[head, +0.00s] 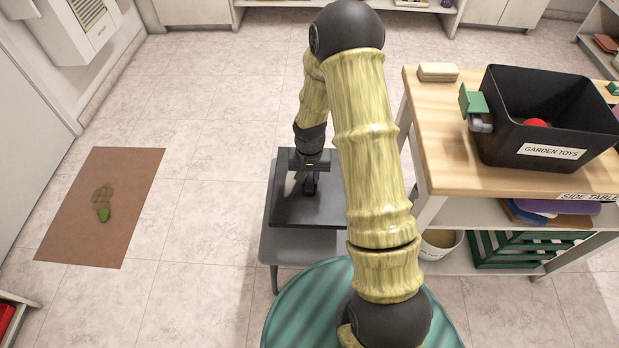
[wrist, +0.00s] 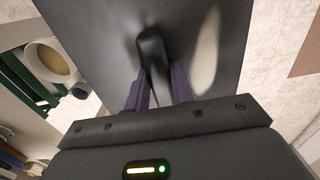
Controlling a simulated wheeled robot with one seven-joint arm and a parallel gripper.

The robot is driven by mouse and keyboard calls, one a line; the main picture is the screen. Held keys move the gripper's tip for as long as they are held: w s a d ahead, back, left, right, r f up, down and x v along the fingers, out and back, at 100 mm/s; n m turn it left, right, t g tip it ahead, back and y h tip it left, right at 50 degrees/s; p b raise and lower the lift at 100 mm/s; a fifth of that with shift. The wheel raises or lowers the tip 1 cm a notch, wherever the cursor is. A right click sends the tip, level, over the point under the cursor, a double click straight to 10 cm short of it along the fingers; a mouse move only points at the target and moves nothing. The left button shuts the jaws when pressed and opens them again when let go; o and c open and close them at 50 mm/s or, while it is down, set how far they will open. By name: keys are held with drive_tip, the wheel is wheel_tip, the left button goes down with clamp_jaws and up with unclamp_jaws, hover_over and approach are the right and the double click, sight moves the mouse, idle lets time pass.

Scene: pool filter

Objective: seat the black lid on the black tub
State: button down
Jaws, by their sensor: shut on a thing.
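The black tub (head: 500,138), with a white "GARDEN TOYS" label, stands open on the wooden side table at the right in the head view. A red round thing (head: 535,122) shows inside it. The black lid (head: 285,208) is a flat dark panel over a grey stool, left of the table. I cannot tell whether it touches the stool. My gripper (head: 310,182) is above the lid's middle, partly hidden by my arm. In the wrist view my gripper's purple fingers (wrist: 160,84) are shut on the lid's raised black handle (wrist: 152,45); the lid (wrist: 95,40) spreads out behind.
A green block with a grey part (head: 474,105) sits at the tub's left rim. The grey stool (head: 290,247) is below the lid. A brown mat (head: 125,225) lies left; the tiled floor between is clear.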

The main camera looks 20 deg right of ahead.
drive_tip(key=shift+w+r, duration=0.1)
idle(0.3)
drive_tip(key=r+n, duration=0.1)
drive_tip(key=w+r+n, duration=0.2)
drive_tip(key=r, duration=0.1)
drive_tip(key=shift+n, duration=0.3)
drive_tip(key=shift+s+a+f, duration=0.1)
